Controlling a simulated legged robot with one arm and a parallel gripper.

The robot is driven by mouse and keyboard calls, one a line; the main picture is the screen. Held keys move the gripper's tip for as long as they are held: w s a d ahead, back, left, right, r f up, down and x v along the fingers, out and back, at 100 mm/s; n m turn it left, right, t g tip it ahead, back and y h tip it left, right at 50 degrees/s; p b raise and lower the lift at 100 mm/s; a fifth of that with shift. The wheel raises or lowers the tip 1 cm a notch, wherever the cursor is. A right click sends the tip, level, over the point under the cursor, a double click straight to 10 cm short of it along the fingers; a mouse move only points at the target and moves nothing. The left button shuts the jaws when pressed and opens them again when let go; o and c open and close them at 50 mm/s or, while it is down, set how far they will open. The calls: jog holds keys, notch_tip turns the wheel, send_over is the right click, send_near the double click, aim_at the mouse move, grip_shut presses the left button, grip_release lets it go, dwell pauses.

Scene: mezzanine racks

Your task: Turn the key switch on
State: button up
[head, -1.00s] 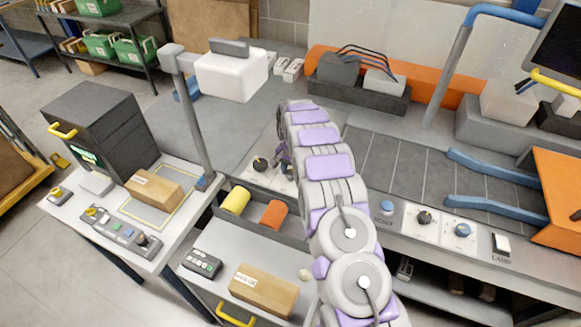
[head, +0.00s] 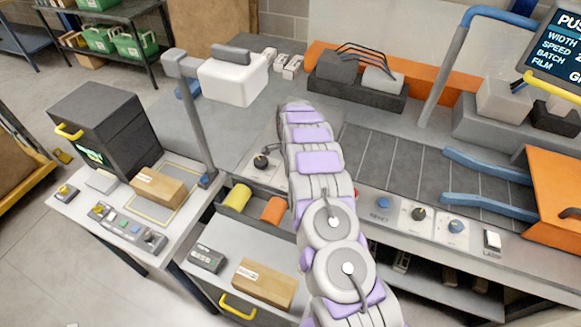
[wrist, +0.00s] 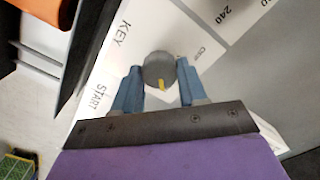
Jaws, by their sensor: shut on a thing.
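The key switch (wrist: 159,68) is a round dark knob with a yellow mark, on a white panel (wrist: 115,65) lettered KEY, in the wrist view. The yellow mark points toward my gripper. My gripper (wrist: 158,84) has its blue fingers on either side of the knob, shut on it. A START label stands on the panel at lower left. The screen (head: 556,46) at the upper right is lit with white text.
A black knob (head: 261,161) stands on the panel left of my arm. Cardboard boxes sit at lower left.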

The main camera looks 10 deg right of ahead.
jog(key=shift+w+a+r, duration=0.1)
dwell(0.4)
jog(key=o, duration=1.1)
jog(key=shift+c, duration=0.2)
notch_tip(320, 180, up, 17)
jog(key=p, duration=0.1)
jog(key=shift+a, duration=0.1)
